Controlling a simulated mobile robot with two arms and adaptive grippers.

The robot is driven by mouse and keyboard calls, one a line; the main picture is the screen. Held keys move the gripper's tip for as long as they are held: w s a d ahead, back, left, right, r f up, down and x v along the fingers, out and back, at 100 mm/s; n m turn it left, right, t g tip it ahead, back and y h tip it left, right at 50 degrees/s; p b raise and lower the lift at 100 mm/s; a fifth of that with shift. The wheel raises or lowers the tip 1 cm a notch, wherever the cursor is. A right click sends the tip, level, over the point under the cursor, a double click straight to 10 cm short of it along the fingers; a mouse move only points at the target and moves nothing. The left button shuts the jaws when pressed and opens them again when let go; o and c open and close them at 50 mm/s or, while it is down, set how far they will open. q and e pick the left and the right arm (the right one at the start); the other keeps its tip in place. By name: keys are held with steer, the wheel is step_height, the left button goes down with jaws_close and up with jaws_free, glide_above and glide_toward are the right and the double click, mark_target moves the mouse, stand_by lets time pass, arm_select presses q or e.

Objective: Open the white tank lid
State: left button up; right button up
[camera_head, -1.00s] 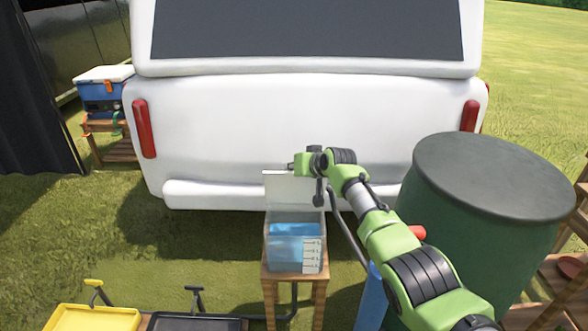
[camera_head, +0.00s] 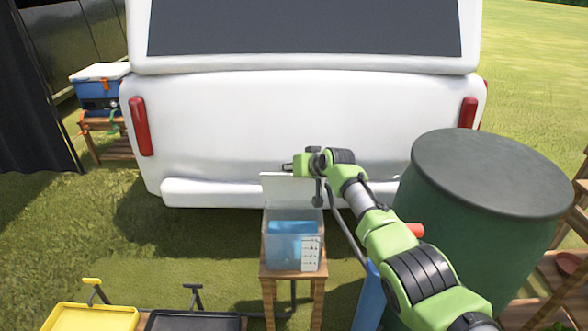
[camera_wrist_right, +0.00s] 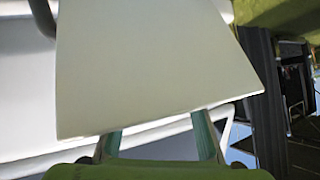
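The clear tank (camera_head: 280,262) with blue water and a level scale stands on a small wooden stand (camera_head: 300,275). Its white lid (camera_head: 280,190) stands about upright at the tank's back edge, and the tank's top is uncovered. My right gripper (camera_head: 287,167) is at the lid's top edge. In the right wrist view the lid (camera_wrist_right: 150,70) fills the middle, in front of the right gripper's fingers (camera_wrist_right: 158,140). The fingers are spread apart with their tips hidden behind the lid; contact cannot be told. My left gripper is not in view.
A white vehicle (camera_head: 300,110) stands close behind the tank. A green barrel (camera_head: 480,215) is at the right, beside my right arm. A yellow tray (camera_head: 90,318) and a black tray (camera_head: 190,321) lie at the front left. A blue cooler (camera_head: 100,88) stands at the far left.

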steer(key=shift+r, duration=0.1)
steer(key=v, duration=1.2)
steer(key=shift+d, duration=0.1)
